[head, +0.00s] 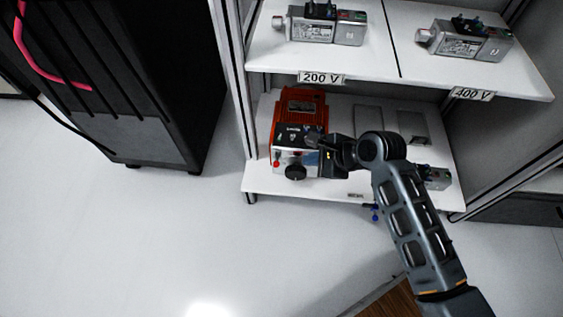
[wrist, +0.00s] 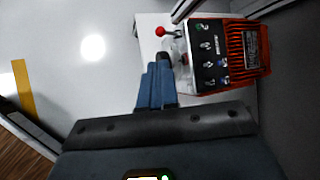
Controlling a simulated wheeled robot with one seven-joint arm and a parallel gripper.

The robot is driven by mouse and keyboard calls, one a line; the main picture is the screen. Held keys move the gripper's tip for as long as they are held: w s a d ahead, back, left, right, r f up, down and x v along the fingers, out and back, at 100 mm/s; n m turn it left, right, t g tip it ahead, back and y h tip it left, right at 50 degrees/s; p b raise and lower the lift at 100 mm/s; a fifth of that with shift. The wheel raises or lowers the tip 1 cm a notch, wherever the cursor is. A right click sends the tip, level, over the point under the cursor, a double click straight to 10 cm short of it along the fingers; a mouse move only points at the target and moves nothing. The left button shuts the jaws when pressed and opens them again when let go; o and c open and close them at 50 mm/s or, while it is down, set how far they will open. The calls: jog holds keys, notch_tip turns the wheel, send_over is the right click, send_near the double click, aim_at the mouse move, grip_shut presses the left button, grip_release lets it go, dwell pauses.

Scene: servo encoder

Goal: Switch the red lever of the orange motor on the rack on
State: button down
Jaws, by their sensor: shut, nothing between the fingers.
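The orange motor (head: 300,105) sits on the lower white shelf of the rack, with a silver and black control end facing the shelf's front edge. The motor also shows in the wrist view (wrist: 247,48). The lever's red ball (wrist: 160,31) stands out from the silver end in the wrist view, and a small red spot shows at that end's left in the head view (head: 276,163). My gripper (wrist: 158,68) is shut and empty. Its blue fingers are close to the motor's black knob, below the red ball in the wrist view; whether they touch anything is unclear.
A shelf above, labelled 200 V (head: 322,79) and 400 V (head: 472,94), holds silver devices (head: 320,22). Another small silver device (head: 436,177) is right of my arm on the lower shelf. A black cabinet (head: 120,80) stands left; the floor between is clear.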

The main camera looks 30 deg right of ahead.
aim_at(278, 166)
jog(key=b+x, duration=0.6)
jog(key=x, duration=0.8)
jog(key=shift+b, duration=0.4)
jog(key=shift+s+a+f+t, duration=0.1)
jog(key=shift+s+f+t, duration=0.1)
jog(key=shift+f+t, duration=0.2)
jog(key=f+t, duration=0.1)
jog(key=f+n+t+h, duration=0.1)
jog(key=f, duration=0.1)
jog(key=s+a+f+t+h, duration=0.1)
jog(key=f, duration=0.1)
jog(key=shift+s+f+n+t, duration=0.1)
jog(key=shift+f+n+t, duration=0.05)
jog(key=shift+n+t, duration=0.2)
dwell(0.4)
jog(key=shift+r+p, duration=0.85)
jog(key=shift+p, duration=0.3)
jog(key=shift+s, duration=0.1)
